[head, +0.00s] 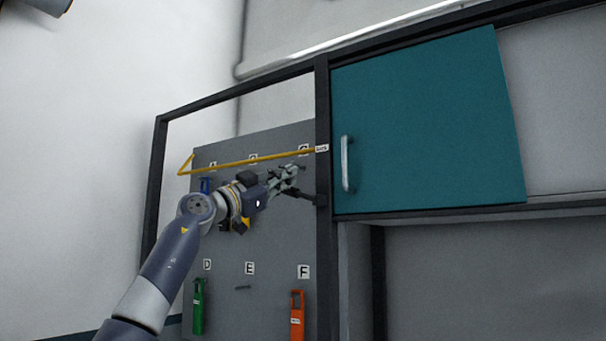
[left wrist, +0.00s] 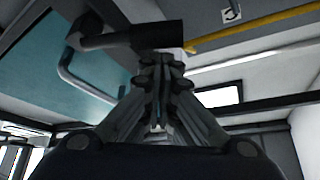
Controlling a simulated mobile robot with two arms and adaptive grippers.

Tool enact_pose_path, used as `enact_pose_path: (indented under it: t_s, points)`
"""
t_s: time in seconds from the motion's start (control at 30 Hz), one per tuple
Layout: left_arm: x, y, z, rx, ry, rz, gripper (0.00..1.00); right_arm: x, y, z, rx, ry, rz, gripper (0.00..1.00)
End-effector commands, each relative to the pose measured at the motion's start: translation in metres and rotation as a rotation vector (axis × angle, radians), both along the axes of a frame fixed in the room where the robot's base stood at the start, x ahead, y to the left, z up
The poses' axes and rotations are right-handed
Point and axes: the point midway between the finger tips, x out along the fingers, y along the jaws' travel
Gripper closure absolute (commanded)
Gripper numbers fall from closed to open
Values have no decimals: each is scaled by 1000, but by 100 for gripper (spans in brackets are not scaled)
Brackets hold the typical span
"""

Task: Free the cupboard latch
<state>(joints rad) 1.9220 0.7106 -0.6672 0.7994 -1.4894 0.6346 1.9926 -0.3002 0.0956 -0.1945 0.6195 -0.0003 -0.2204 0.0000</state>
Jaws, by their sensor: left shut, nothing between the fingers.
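The teal cupboard door (head: 425,120) is closed, with a grey handle (head: 345,165) near its left edge. The door (left wrist: 35,70) and its handle (left wrist: 80,80) also show in the wrist view. A yellow rod (head: 240,162) runs across the board to a small white label (head: 321,148) on the post left of the door. My left gripper (head: 292,178) is shut and empty just below the rod's right end. A dark bar (head: 306,196) sticks out from the post by the fingers, perhaps the latch. In the wrist view a dark block (left wrist: 150,35) is just beyond the shut fingertips (left wrist: 162,62); contact is unclear.
A grey board (head: 225,290) with lettered labels stands behind my left arm. A green tool (head: 198,308) and an orange tool (head: 297,315) hang low on it, and a blue item (head: 205,185) hangs higher. The dark frame post (head: 324,240) stands between board and door.

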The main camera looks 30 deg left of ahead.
Motion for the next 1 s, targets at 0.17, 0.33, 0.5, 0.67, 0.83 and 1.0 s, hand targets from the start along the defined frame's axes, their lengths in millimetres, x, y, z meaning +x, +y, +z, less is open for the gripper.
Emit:
enact_pose_path:
  t_s: [0.17, 0.33, 0.5, 0.67, 0.83, 1.0]
  points:
    - [0, 6, -5, 1, 1, 0, 100, 0, 23, -1, 27, 1, -1, 60]
    - [1, 8, -6, 2, 1, -1, 100, 0, 26, -2, 31, 1, 2, 60]
    - [1, 8, -7, 3, 1, 0, 100, 0, 18, -2, 20, -1, 3, 60]
    - [1, 8, -7, 3, 2, 0, 100, 0, 12, -2, 14, -1, 0, 60]
    - [1, 8, -7, 3, 2, 0, 100, 0, 10, -1, 12, -1, -1, 60]
    - [3, 9, 1, 3, 2, 0, 100, 0, 10, 9, 13, -1, -1, 60]
